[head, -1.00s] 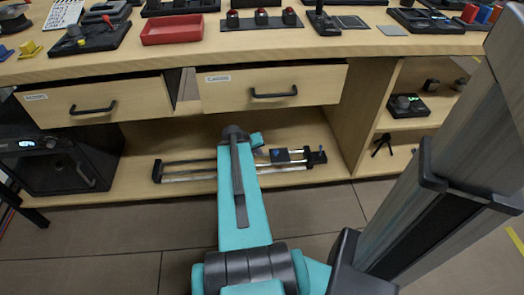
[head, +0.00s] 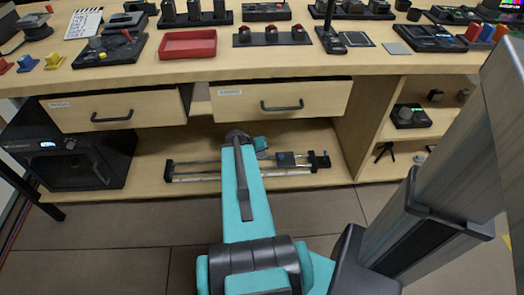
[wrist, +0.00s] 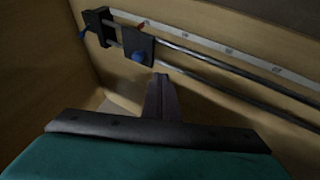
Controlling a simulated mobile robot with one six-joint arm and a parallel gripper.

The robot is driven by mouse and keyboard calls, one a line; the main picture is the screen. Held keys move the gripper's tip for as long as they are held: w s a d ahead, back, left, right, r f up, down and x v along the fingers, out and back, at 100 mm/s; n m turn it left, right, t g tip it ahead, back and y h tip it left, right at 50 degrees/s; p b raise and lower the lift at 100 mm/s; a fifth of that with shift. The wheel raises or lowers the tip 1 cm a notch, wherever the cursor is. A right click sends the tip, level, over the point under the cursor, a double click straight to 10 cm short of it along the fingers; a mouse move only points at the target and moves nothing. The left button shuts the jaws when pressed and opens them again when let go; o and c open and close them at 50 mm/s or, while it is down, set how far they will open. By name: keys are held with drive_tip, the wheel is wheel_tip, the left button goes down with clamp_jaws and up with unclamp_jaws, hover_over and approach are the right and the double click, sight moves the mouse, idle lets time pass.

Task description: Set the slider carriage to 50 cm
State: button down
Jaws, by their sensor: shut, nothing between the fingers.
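The slider lies in the open lower bay under the bench, its rails (head: 205,170) running left to right. Its dark carriage (head: 286,159) sits toward the right end block (head: 320,161). In the wrist view the carriage (wrist: 139,42) carries a blue knob (wrist: 138,57), with a dark end block (wrist: 97,26) close to its left. A pale scale strip (wrist: 215,48) with a red mark runs behind the rails; its numbers are unreadable. My gripper (wrist: 161,78) is shut and empty, its tips just right of and below the knob in the picture. Contact cannot be told. My arm hides the fingers in the head view.
Two drawers (head: 112,110) (head: 283,100) hang above the bay. A black cabinet (head: 78,160) stands left. A wooden divider (head: 365,120) and shelves with small gear are right. The crowded bench top is above; bare floor (head: 130,245) lies in front.

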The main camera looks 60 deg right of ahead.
drive_tip(key=shift+p+v, duration=1.55)
drive_tip(key=shift+p, duration=0.8)
drive_tip(key=shift+w+a, duration=0.1)
drive_tip(key=w+a+f+n+t+y, duration=0.1)
drive_tip(key=w+a+f+n, duration=0.15)
drive_tip(key=w+a, duration=0.4)
drive_tip(key=w+a+f+n, duration=0.1)
drive_tip(key=w+a+f, duration=0.25)
drive_tip(key=a, duration=0.65)
drive_tip(key=w+a+f+n+t+y, duration=0.1)
drive_tip(key=w+a+f+n, duration=0.1)
drive_tip(key=w+a+f, duration=0.45)
drive_tip(key=s+a+f+n+g+y, duration=0.1)
drive_tip(key=s+a+f+n, duration=0.15)
drive_tip(key=a, duration=0.65)
drive_tip(key=s+a+f+n+g+y, duration=0.1)
drive_tip(key=s+a, duration=0.2)
drive_tip(key=a, duration=0.6)
drive_tip(key=s+a+n+g+y+p, duration=0.1)
drive_tip(key=s+a+n+g+y, duration=0.15)
drive_tip(key=s+a, duration=0.75)
wheel_tip(320, 180, up, 12)
drive_tip(key=s+g+p, duration=0.1)
drive_tip(key=p, duration=1.1)
drive_tip(key=shift+a, duration=0.4)
